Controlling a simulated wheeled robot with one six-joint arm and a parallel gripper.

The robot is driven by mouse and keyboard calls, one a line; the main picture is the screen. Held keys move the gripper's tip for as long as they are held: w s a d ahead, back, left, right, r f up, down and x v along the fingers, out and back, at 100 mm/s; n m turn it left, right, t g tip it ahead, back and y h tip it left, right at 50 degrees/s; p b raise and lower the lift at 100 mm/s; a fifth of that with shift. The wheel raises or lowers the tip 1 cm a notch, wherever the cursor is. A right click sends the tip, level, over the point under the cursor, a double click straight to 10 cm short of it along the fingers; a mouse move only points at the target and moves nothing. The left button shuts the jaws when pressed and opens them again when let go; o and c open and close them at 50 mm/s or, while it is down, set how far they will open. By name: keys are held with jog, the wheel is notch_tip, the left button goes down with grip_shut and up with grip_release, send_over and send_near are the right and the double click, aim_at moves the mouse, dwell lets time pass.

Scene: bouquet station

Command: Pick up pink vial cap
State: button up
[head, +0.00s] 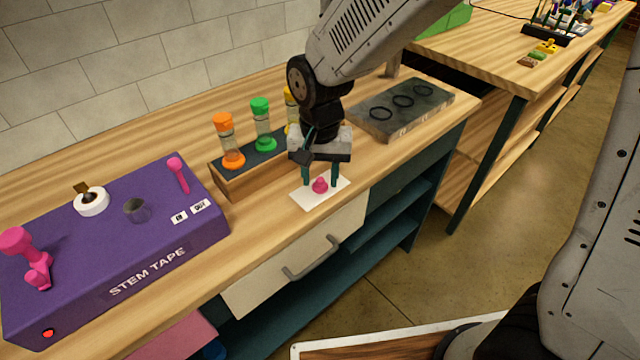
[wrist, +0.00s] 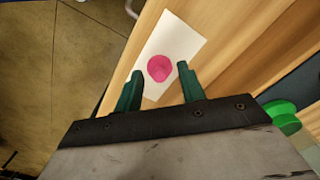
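The pink vial cap (head: 320,185) sits on a white card (head: 305,197) near the front edge of the wooden counter. In the wrist view the pink cap (wrist: 160,68) lies on the white card (wrist: 180,40), in front of and between my finger tips. My gripper (head: 320,184) is above the card with its two green fingers pointing down, one on each side of the cap. In the wrist view my gripper (wrist: 160,72) is open, with a gap between each finger and the cap. I cannot tell the exact height of the fingertips.
A wooden rack (head: 240,181) with orange, green and yellow capped vials stands just behind and left. A purple stem tape box (head: 120,240) is at the left. A dark slab (head: 400,108) with rings lies to the right. A drawer handle (head: 310,259) sticks out below.

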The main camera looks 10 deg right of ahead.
grip_shut()
jog(key=shift+r, duration=0.1)
dwell(0.3)
